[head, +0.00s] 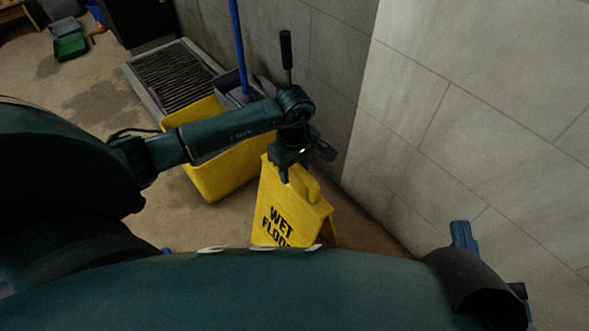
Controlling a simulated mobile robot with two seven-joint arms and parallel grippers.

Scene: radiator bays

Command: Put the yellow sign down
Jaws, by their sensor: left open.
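The yellow wet floor sign (287,210) stands upright with its legs spread, near the tiled wall. Its lower front edge is hidden behind my own arm or body in the foreground, so its contact with the floor there does not show. My left gripper (304,160) is right at the top of the sign, beside its handle loop, with its jaws open. Whether a finger still touches the sign is hard to tell.
A yellow mop bucket (215,180) with a blue pole (239,45) stands behind my left forearm, close to the sign. A floor grate (172,78) lies behind it. The tiled wall (470,110) closes off the right. A green bin (70,46) is far left.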

